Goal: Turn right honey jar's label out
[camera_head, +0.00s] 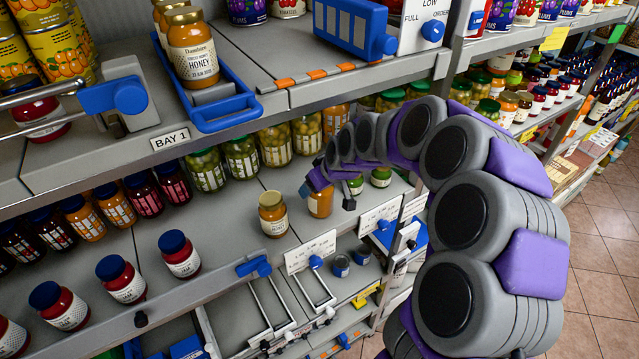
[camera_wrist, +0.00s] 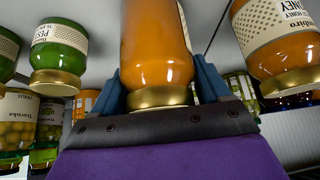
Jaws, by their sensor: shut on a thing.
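The right honey jar (camera_wrist: 158,45) is amber with a gold lid, and the wrist view shows it lid-down. My gripper (camera_wrist: 163,88) is shut on it, with a blue finger on each side near the lid. The side facing the wrist camera is bare glass, with a thin strip of label at its right edge. In the head view the jar (camera_head: 320,203) is on the middle shelf, its top hidden by my gripper (camera_head: 324,184); no label shows on its visible part. The left honey jar (camera_head: 273,222) stands beside it, its pale label partly facing the head camera; it also shows in the wrist view (camera_wrist: 283,55).
A green pesto jar (camera_wrist: 58,55) is close to the held jar in the wrist view. Another honey jar (camera_head: 193,50) sits in a blue tray (camera_head: 237,107) above. The shelf in front (camera_head: 215,240) has clear room.

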